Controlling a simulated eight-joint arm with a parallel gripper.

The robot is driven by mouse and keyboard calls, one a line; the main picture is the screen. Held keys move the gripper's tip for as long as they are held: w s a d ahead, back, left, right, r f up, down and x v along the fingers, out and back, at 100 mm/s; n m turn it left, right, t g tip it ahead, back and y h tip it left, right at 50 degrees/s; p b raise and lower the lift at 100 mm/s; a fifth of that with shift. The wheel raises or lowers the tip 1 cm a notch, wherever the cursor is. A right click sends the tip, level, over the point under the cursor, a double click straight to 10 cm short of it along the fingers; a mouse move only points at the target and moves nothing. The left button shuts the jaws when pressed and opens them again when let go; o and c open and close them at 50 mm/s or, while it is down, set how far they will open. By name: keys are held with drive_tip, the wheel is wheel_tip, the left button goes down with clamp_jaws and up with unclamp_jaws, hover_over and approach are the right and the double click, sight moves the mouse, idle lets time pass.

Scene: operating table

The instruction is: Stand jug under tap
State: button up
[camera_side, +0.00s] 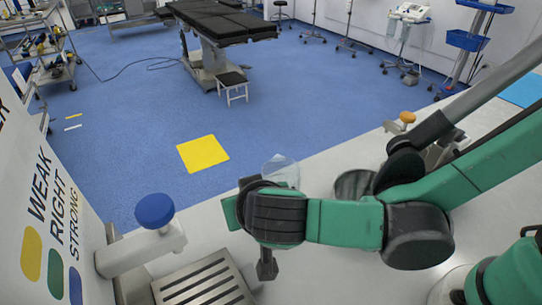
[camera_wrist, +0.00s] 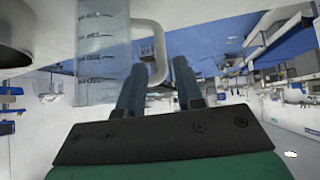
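The clear jug (camera_side: 281,170) stands on the pale counter in the side view, partly hidden behind my wrist. In the wrist view the jug (camera_wrist: 102,45) shows graduation marks and fills the upper left, with its pale handle (camera_wrist: 160,55) to the right. My gripper (camera_wrist: 158,62) is open, one finger on each side of the handle, with gaps visible. Contact with the handle cannot be told. A white tap with a blue knob (camera_side: 154,210) stands at lower left, beside a slotted metal drain grate (camera_side: 190,291).
A round metal vessel (camera_side: 353,185) sits right of the jug, partly behind my arm. An orange-knobbed fitting (camera_side: 406,118) stands farther back. A lettered white panel (camera_side: 40,200) rises at the left. Bare counter lies between the tap and my wrist.

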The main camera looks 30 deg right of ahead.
drive_tip(key=shift+x, duration=2.15)
clamp_jaws()
